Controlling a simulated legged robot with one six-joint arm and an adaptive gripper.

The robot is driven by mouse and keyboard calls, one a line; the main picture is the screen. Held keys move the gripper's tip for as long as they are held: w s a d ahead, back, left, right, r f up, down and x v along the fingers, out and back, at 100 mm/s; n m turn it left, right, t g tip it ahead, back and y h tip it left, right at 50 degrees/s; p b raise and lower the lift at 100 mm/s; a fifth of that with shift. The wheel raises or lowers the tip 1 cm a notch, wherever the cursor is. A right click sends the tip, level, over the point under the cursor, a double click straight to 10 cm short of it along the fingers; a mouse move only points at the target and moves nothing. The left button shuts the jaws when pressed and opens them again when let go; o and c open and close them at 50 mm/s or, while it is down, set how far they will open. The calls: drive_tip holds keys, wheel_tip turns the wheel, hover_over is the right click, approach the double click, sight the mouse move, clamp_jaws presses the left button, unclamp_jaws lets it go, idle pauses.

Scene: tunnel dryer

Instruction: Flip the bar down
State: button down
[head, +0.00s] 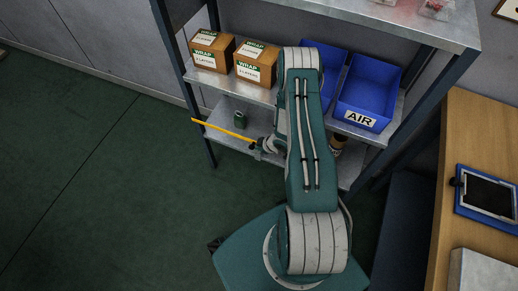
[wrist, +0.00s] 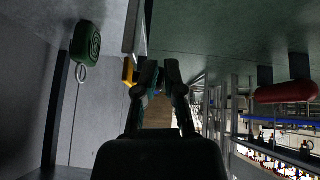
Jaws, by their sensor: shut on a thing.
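The yellow bar (head: 222,130) shows in the head view. It slants across the front of the rack near its lower shelf, with its left end out past the left post and its right end at my gripper. My gripper (head: 259,148) is shut on the bar's right end, left of my forearm. In the wrist view, a short yellow piece of the bar (wrist: 128,72) shows just left of the fingers of my gripper (wrist: 160,68). The rest of the bar is hidden there, and the exact contact is dark.
Two wrap boxes (head: 211,50) and blue bins (head: 368,92) stand on the middle shelf (head: 262,93). A small green object (head: 240,119) sits on the lower shelf. A desk with a tablet (head: 488,191) is at right. The green floor (head: 90,160) at left is clear.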

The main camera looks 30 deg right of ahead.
drive_tip(key=v, duration=1.1)
drive_tip(key=shift+s+r, duration=0.2)
drive_tip(key=shift+r, duration=0.1)
drive_tip(key=shift+d, duration=0.15)
